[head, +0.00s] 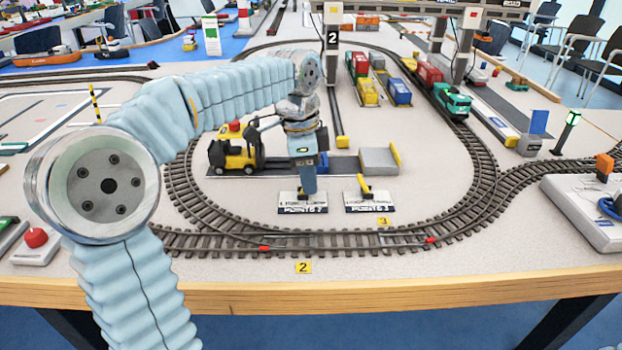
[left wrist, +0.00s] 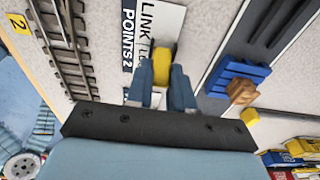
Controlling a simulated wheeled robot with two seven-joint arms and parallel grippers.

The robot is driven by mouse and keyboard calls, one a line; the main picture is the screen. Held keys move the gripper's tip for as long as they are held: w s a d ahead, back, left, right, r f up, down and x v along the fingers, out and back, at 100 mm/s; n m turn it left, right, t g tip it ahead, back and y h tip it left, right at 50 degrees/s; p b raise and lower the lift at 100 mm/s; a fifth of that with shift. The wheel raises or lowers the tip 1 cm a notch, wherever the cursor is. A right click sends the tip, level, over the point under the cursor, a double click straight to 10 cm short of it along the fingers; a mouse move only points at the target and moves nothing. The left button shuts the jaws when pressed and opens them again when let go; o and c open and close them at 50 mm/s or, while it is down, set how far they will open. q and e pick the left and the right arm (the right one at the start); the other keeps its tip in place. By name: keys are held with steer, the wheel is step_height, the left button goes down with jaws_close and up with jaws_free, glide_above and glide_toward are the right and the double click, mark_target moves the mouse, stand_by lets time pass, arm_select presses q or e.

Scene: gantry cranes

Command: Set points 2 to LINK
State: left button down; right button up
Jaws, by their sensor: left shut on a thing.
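The points 2 plate (head: 303,208) is a white label plate inside the near curve of the track. In the left wrist view the plate (left wrist: 150,22) reads "LINK" and "POINTS 2". My left gripper (head: 308,190) points down over it, shut on the yellow lever handle (left wrist: 163,65). The handle shows between the fingers in the left wrist view, beyond the word LINK, covering the lettering there. The lever's foot and exact tilt are hidden. My right gripper is not in view.
The points 3 plate (head: 370,204) with its own yellow-topped lever (head: 365,188) stands close to the right. A forklift (head: 236,152) stands left of my gripper. A grey platform (head: 378,161) lies behind. The track (head: 330,240) curves in front, beside a yellow 2 tag (head: 303,267).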

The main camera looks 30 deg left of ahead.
mark_target(292, 196)
arm_select(q)
steer(key=shift+s+a+f+t+h+b, duration=0.2)
steer(key=shift+a+t+h+b, duration=0.2)
steer(key=shift+h+b, duration=0.3)
steer(key=t+h+b, duration=0.1)
steer(key=h+b, duration=0.1)
steer(key=b, duration=0.1)
steer(key=s+a+t+h+b, duration=0.1)
steer(key=h+b, duration=0.1)
steer(key=b, duration=0.1)
steer(key=a+t+h+b, duration=0.1)
steer(key=b, duration=0.3)
steer(key=shift+s+f+t+h, duration=0.15)
steer(key=shift+f+t+h, duration=0.15)
steer(key=shift+h, duration=0.1)
steer(key=shift+s+a+r+t+h+b, duration=0.15)
steer(key=shift+t+h+b, duration=0.35)
steer(key=shift+b, duration=0.5)
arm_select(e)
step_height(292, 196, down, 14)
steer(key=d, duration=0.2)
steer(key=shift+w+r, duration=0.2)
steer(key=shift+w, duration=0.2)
arm_select(q)
steer(key=c, duration=1)
jaws_free()
